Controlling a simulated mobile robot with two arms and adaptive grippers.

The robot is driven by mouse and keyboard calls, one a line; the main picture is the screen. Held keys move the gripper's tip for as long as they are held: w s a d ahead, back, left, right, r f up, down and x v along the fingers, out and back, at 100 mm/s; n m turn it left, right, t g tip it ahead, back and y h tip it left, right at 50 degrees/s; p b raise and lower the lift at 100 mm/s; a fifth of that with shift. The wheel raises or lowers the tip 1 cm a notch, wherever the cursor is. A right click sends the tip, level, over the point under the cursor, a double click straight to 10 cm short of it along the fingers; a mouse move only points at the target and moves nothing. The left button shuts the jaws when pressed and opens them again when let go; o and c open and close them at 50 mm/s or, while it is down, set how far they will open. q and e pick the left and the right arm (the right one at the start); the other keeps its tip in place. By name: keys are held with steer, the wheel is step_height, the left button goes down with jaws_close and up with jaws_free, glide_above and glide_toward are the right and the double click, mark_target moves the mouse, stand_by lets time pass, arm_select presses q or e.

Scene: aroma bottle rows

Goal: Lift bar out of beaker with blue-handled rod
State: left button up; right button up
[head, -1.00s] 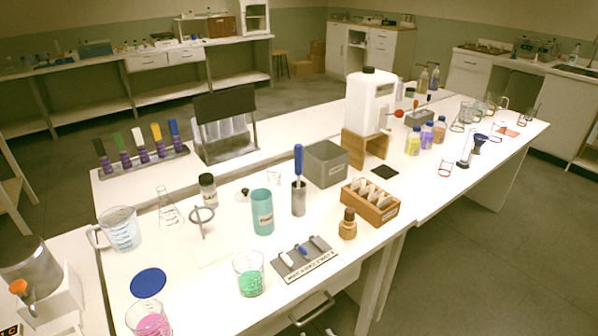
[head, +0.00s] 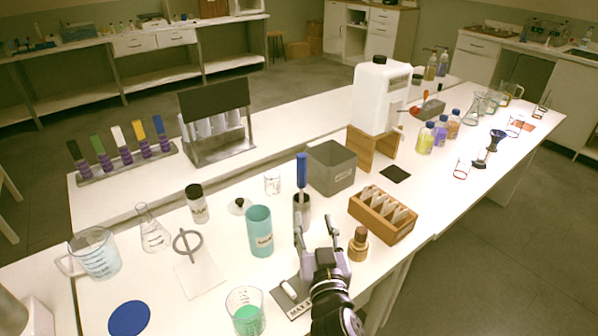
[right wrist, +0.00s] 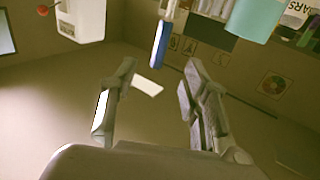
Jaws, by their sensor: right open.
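The blue-handled rod (head: 302,170) stands upright in a grey metal cylinder (head: 302,205). My right gripper (head: 316,222) is open and empty, in front of the cylinder. In the right wrist view, the blue handle (right wrist: 158,45) shows just beyond the gap between the open fingers (right wrist: 159,68). A glass beaker with green contents (head: 245,312) stands at the front, left of my right gripper. I cannot make out a bar inside it. A grey labelled holder (head: 281,301) with a white bar (head: 289,289) is partly hidden by my right arm. My left gripper is not in view.
A teal cup (head: 260,232) stands left of the cylinder, a grey bin (head: 331,168) behind it. A wooden slide box (head: 382,217) and a brown bottle (head: 359,245) are close on the right. A ring stand (head: 187,246) is farther left.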

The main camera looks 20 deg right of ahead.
steer(key=p, duration=0.2)
glide_toward(302, 177)
steer(key=w, duration=0.3)
steer(key=w+d, duration=0.1)
steer(key=w, duration=0.1)
steer(key=shift+d+f, duration=0.2)
steer(key=shift+f, duration=0.1)
steer(key=shift+w+d+p, duration=0.1)
steer(key=shift+w+p, duration=0.2)
steer(key=shift+w, duration=0.2)
steer(key=shift+w+r, duration=0.1)
steer(key=shift+w, duration=0.1)
steer(key=w+p, duration=0.1)
steer(key=w, duration=0.3)
steer(key=shift+w+d, duration=0.2)
steer(key=shift+w, duration=0.2)
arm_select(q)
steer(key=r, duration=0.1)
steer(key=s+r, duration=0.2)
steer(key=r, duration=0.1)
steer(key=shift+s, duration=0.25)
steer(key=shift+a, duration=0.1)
arm_select(e)
steer(key=shift+c, duration=0.4)
jaws_close()
